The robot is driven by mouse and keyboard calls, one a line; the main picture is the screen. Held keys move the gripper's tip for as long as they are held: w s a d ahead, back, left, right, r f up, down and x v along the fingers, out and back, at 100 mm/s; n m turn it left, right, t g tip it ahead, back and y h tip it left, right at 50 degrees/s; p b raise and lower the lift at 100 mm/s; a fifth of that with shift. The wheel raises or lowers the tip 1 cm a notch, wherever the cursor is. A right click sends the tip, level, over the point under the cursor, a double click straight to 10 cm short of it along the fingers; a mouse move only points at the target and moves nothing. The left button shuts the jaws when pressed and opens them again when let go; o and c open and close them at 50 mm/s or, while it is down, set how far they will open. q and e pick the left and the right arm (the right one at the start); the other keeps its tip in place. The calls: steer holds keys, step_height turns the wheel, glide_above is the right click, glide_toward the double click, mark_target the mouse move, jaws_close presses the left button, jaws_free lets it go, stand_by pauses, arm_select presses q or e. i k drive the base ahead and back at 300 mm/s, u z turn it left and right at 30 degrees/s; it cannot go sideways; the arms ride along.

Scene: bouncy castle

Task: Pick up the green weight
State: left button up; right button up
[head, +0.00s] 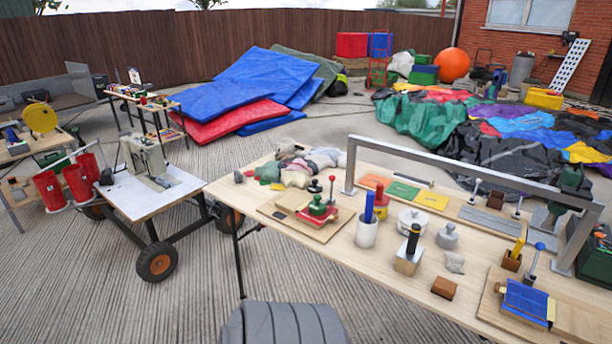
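A small round green piece (317,208) with a knob on top looks like the green weight. It sits on or against a red block (331,219) on a wooden board (283,212) near the left part of the wooden table. At this size I cannot tell exactly how it rests. A grey weight-like piece with a knob (447,238) stands farther right on the same table. Neither of my grippers shows in the head view.
The wooden table (384,284) carries a white cup with a blue stick (367,233), a white lidded pot (412,222), a brown block (445,288) and a blue-topped block (525,302). A grey metal arch (470,173) spans its back. A wheeled cart (152,197) stands left.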

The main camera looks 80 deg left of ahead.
mark_target(316, 208)
steer(key=u, duration=0.75)
steer(key=i, duration=0.75)
steer(key=u, duration=0.85)
